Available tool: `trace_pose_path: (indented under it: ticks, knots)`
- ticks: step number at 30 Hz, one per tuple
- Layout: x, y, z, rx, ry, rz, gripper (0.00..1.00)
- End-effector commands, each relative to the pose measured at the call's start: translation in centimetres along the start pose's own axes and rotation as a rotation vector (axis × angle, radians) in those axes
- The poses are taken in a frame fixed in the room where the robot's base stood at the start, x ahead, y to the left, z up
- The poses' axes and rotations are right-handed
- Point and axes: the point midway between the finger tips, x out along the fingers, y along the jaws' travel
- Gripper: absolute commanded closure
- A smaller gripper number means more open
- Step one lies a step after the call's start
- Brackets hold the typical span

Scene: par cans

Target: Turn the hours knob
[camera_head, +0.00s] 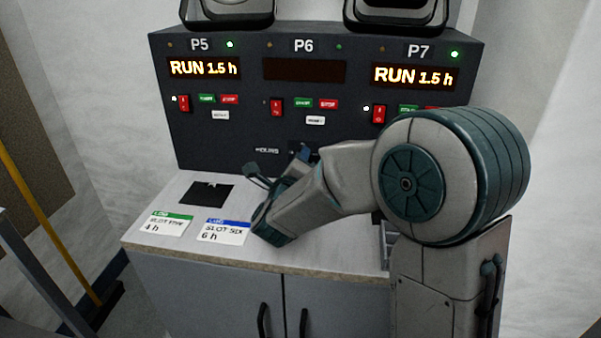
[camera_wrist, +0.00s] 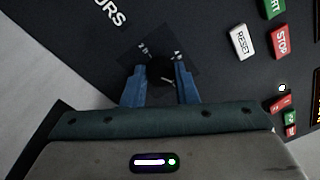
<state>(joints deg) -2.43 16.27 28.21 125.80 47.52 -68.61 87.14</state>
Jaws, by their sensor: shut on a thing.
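The hours knob (camera_wrist: 161,70) is a small dark knob on a black square plate of the dark control panel, seen in the wrist view beside the label ending in "OURS". My gripper (camera_wrist: 160,86) has its blue fingers on either side of the knob and is shut on it. In the head view my gripper (camera_head: 303,155) reaches the panel's lower middle, below P6, and my arm and fingers hide most of the knob.
The control panel (camera_head: 240,136) shows RUN 1.5 h on P5 and P7; the P6 display (camera_head: 304,70) is dark. Red switches and start, stop and reset buttons lie above the knob. A green slot-five card (camera_head: 167,225) reads 4 h; a blue slot-six card (camera_head: 224,231) reads 6 h.

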Motion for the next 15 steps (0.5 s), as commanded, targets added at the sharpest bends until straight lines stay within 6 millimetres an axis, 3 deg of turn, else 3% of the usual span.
trace_pose_path:
  ticks: [15]
  knots:
    - [-0.06,0.40,-0.26,-0.490,-0.028,-0.017,0.97]
